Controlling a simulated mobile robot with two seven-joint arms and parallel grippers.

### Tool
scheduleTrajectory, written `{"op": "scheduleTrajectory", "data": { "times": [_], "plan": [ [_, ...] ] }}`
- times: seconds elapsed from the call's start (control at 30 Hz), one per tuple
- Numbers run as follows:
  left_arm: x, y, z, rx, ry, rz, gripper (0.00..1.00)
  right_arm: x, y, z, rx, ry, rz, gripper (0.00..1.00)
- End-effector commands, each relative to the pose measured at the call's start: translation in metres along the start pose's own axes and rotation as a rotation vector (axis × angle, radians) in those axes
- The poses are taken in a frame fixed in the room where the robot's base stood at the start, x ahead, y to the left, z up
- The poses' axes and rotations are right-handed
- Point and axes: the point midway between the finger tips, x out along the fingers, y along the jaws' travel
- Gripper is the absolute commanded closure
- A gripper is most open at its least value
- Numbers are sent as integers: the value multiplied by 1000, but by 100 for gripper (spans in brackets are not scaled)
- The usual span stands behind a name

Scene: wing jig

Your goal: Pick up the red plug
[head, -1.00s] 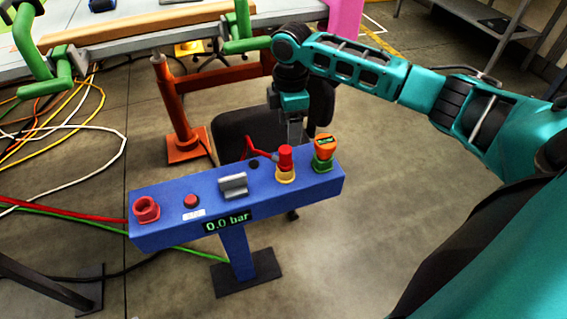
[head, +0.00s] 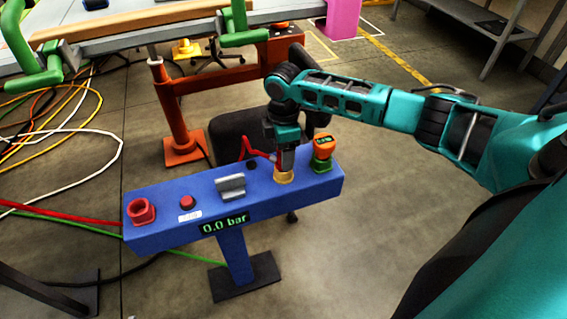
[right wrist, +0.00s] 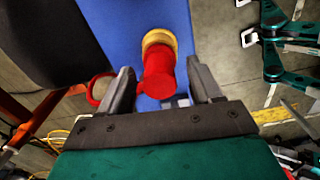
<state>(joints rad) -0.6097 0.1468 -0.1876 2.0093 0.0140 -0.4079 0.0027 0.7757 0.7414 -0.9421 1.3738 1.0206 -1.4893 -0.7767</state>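The red plug (right wrist: 158,75) stands upright in a yellow socket (head: 283,177) on the blue console (head: 215,199). In the right wrist view it shows between the two fingers of my right gripper (right wrist: 160,85), with room on both sides. My right gripper (head: 286,160) is open, pointing down at the plug. In the head view the fingers and wrist largely hide the plug. My left gripper is not in view.
An orange plug (head: 322,143) in a green socket stands close to the right of the yellow one. A grey handle (head: 231,187), a red button (head: 187,202) and an empty-looking red socket (head: 141,211) line the console. A black chair (head: 235,132) stands behind.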

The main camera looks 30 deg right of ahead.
Motion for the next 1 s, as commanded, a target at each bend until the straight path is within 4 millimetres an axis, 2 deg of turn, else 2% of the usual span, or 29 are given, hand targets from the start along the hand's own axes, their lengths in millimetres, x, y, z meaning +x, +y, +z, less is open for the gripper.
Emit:
{"op": "scheduleTrajectory", "data": {
  "times": [0.07, 0.6, 0.87, 1.0],
  "plan": [
    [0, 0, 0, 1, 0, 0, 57, 0, 0, 0, 0, 0, 0, 44],
    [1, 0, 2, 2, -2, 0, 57, -1, 0, 0, 0, 0, 1, 94],
    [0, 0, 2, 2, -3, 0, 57, -5, 1, 0, 0, 1, 2, 94],
    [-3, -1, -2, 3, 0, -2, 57, -27, 2, 0, 0, 2, 6, 94]
  ]
}}
